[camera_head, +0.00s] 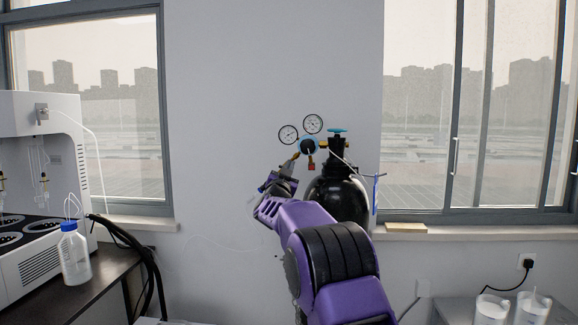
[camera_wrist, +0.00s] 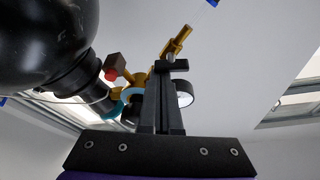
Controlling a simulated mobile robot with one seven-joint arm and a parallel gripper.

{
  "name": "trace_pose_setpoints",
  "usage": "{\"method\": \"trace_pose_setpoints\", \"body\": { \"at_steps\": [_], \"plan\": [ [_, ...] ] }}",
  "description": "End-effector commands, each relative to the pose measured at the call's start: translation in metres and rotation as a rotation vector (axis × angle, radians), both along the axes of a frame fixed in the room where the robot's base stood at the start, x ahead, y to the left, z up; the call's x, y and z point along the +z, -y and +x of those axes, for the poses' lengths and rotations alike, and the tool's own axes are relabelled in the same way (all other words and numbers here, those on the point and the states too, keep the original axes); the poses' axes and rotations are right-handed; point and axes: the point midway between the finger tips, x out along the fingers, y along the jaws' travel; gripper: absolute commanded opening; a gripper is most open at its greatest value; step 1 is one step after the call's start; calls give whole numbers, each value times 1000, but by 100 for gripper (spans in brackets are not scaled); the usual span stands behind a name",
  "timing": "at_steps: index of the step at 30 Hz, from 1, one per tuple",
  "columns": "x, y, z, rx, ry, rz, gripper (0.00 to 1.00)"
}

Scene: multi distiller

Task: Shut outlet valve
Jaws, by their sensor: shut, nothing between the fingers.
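A black gas cylinder (camera_head: 340,195) stands by the wall, with a teal handwheel (camera_head: 337,130) on top. Its regulator has two round gauges (camera_head: 288,134) and a blue-rimmed dark knob (camera_head: 307,146). Brass fittings hang below the regulator, one with a red end (camera_head: 311,164). In the wrist view, a brass stem (camera_wrist: 180,39) sticks out just beyond the fingertips, and a brown-and-red fitting (camera_wrist: 113,68) is to the left. I cannot tell which fitting is the outlet valve. My gripper (camera_head: 294,159) is shut and empty at the regulator's lower left, close to the brass; contact is unclear.
A white distiller (camera_head: 40,180) and a blue-capped bottle (camera_head: 75,252) stand on the dark bench at left. White beakers (camera_head: 492,308) stand on a table at lower right. A thin hose runs from the regulator past the cylinder. The wall left of the gripper is clear.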

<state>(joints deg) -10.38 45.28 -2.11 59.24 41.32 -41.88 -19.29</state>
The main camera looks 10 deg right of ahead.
Motion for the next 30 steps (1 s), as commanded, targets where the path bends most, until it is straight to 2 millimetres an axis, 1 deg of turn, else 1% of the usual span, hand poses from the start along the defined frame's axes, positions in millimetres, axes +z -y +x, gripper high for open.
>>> {"method": "trace_pose_setpoints", "body": {
  "at_steps": [15, 21, 30],
  "plan": [
    [-5, 0, 0, 2, 54, 289, 0],
    [-6, 0, 0, 2, 69, 365, 0],
    [-7, 0, 0, 2, 83, 432, 0]
  ]
}}
